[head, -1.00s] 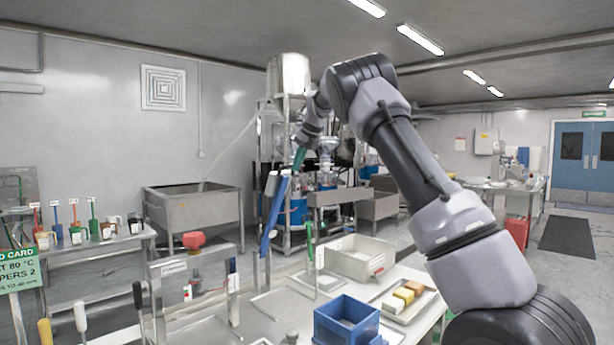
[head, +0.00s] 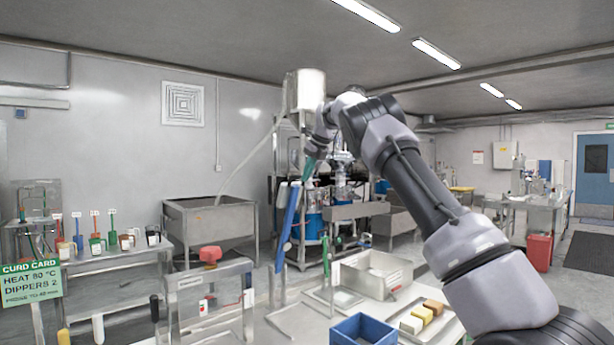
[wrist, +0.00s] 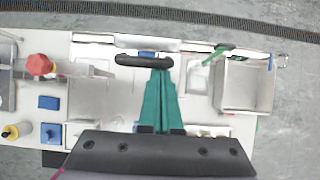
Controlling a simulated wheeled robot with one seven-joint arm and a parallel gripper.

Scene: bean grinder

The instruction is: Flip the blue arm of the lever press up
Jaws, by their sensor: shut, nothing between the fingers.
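The blue arm (head: 287,225) of the lever press stands steeply raised in the head view, its top leaning slightly right. A grey grip (head: 281,196) shows beside its top. In the wrist view I look down on a dark crossbar (wrist: 143,60), with a bit of blue (wrist: 148,54) beyond it. My gripper (head: 307,172) has teal fingers and is shut and empty. It is just right of the arm's top in the head view. In the wrist view its fingertips (wrist: 161,72) overlap the crossbar's right part; I cannot tell whether they touch it.
A press frame with a red knob (head: 210,255) stands left on the table. A blue bin (head: 362,331), a tray of coloured blocks (head: 420,318) and a metal basin (head: 376,276) are to the right. Steel machinery (head: 340,200) stands behind. Bare floor (wrist: 295,120) lies right of the table.

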